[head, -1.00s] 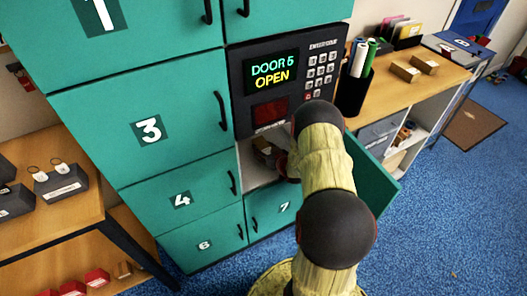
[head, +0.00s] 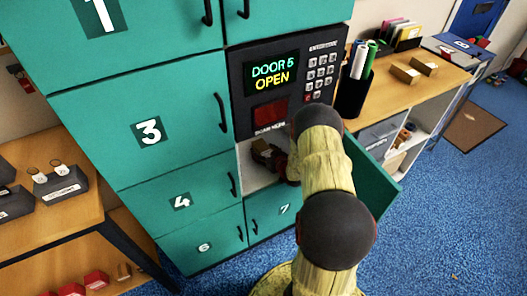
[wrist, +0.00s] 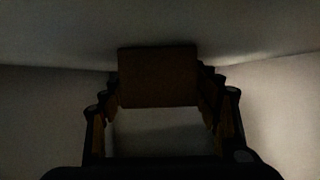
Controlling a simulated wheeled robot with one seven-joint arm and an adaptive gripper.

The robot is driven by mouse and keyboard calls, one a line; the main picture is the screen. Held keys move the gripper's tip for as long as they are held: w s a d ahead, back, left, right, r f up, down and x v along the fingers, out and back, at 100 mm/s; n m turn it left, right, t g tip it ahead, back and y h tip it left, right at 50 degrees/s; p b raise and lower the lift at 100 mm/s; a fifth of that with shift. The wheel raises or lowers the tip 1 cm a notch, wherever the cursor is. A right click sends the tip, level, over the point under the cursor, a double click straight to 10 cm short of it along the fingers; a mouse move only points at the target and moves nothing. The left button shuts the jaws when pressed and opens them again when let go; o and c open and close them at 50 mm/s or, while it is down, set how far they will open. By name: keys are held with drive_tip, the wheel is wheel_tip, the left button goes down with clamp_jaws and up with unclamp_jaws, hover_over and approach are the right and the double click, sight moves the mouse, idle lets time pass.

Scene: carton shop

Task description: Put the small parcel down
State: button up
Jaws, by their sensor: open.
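The small parcel (wrist: 157,77) is a plain brown box in the wrist view, inside the dim, pale-walled compartment of door 5. My gripper (wrist: 158,92) is open, with one dark finger on each side of the parcel near the fingertips. I cannot tell whether the fingers touch it, and the shade hides where its underside meets the floor. In the head view my gripper (head: 270,156) reaches into the open compartment (head: 250,177) below the keypad panel. My arm hides part of the opening, and the parcel is hard to make out there.
The open door (head: 376,182) stands out to the right of my arm. The panel (head: 290,78) above reads "DOOR 5 OPEN". Closed teal doors (head: 165,120) surround the compartment. A desk (head: 425,80) with a pen cup stands right, a wooden shelf (head: 60,225) left.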

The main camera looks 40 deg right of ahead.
drive_tip(key=shift+r, duration=0.1)
drive_tip(key=shift+s+r, duration=0.15)
drive_tip(key=p+v, duration=0.5)
drive_tip(key=v, duration=0.6)
drive_tip(key=shift+s, duration=0.1)
drive_tip(key=shift+s+a, duration=0.15)
drive_tip(key=shift+s, duration=0.1)
